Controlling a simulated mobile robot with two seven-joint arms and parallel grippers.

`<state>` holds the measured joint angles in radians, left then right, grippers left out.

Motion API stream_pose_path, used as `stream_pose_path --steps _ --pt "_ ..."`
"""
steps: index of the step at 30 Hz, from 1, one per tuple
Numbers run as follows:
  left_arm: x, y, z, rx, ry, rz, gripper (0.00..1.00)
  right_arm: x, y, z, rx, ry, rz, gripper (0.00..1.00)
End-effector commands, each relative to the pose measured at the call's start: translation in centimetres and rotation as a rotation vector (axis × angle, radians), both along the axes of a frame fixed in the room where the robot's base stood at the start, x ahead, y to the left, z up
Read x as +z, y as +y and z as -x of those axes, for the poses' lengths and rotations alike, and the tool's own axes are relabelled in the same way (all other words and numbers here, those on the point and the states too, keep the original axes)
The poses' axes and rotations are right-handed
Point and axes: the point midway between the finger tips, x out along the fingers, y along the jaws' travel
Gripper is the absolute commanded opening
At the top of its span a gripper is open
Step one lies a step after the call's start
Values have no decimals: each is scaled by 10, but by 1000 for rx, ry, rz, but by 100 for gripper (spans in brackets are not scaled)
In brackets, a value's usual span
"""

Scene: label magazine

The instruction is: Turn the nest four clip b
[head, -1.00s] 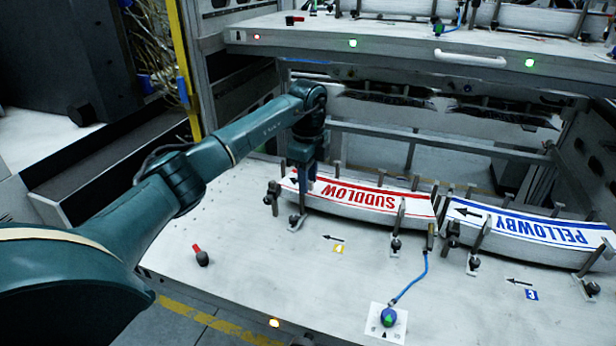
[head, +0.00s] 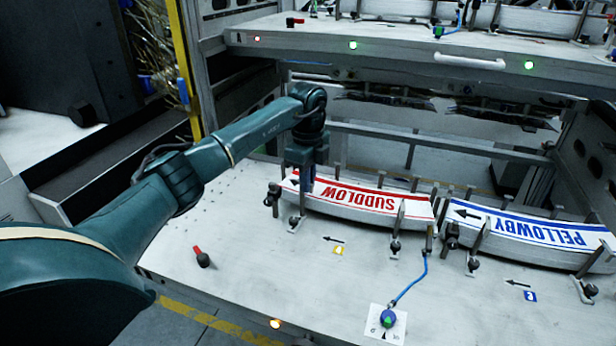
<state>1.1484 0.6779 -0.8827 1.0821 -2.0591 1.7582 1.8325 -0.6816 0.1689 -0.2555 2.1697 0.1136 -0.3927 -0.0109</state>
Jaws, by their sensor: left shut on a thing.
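Nest four, marked by a yellow label 4 (head: 338,250), holds a white strip lettered SUDDLOW in red (head: 362,200). My left gripper (head: 303,190) points down over the strip's left end and is shut on the top of an upright clip (head: 296,220) at the front edge. The fingers hide the clip's upper part and a little of the strip. Another clip (head: 397,230) stands upright near the strip's right front. I cannot read which clip is b. My right gripper is not in view.
An upper shelf (head: 400,55) overhangs the back.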

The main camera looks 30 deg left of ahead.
Motion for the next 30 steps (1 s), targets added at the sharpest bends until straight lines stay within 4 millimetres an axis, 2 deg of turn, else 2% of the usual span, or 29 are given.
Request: stream_pose_path --steps 9,30 --pt "3 1 5 -264 0 0 0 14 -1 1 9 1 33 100" --pt "2 7 14 -928 0 1 0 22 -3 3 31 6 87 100"
